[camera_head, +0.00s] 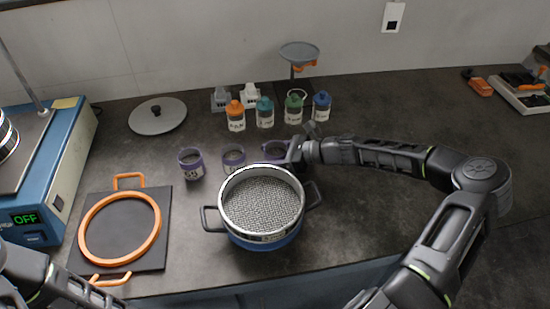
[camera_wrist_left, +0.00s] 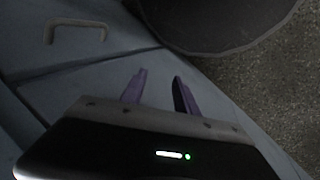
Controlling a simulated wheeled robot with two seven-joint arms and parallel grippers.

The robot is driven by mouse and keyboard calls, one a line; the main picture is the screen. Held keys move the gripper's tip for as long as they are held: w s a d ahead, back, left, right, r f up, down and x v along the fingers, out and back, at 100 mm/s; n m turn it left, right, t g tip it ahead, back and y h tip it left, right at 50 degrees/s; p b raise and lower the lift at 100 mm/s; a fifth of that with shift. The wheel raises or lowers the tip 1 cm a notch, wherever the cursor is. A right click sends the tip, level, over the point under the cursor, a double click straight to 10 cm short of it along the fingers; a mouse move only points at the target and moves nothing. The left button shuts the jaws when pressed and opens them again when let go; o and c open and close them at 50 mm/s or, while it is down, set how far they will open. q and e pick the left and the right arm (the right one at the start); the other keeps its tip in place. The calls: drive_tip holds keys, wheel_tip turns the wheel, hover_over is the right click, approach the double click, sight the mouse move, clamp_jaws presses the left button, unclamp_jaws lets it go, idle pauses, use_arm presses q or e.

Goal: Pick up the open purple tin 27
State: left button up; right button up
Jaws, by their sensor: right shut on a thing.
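Three purple-banded tins stand in a row behind the sieve: a left tin (camera_head: 191,164), a middle tin (camera_head: 233,158) and a right tin (camera_head: 273,150). Their numbers are too small to read surely, so I cannot tell which is 27. My right gripper (camera_head: 284,152) is shut on the right tin from its right side and hides part of it. I cannot tell whether this tin is clear of the table. My left gripper (camera_wrist_left: 159,78) is open and empty in the left wrist view, over the floor and cabinet front.
A metal sieve on a blue pan (camera_head: 262,240) with side handles stands in front of the tins. An orange-ringed black plate (camera_head: 112,258), a grey lid (camera_head: 157,116) and a blue machine (camera_head: 62,165) are at left. Several capped bottles (camera_head: 265,112) stand behind. The table's right is mostly clear.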

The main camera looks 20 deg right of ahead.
drive_tip(key=shift+r, duration=0.1)
wheel_tip(320, 180, up, 10)
idle(0.6)
idle(0.5)
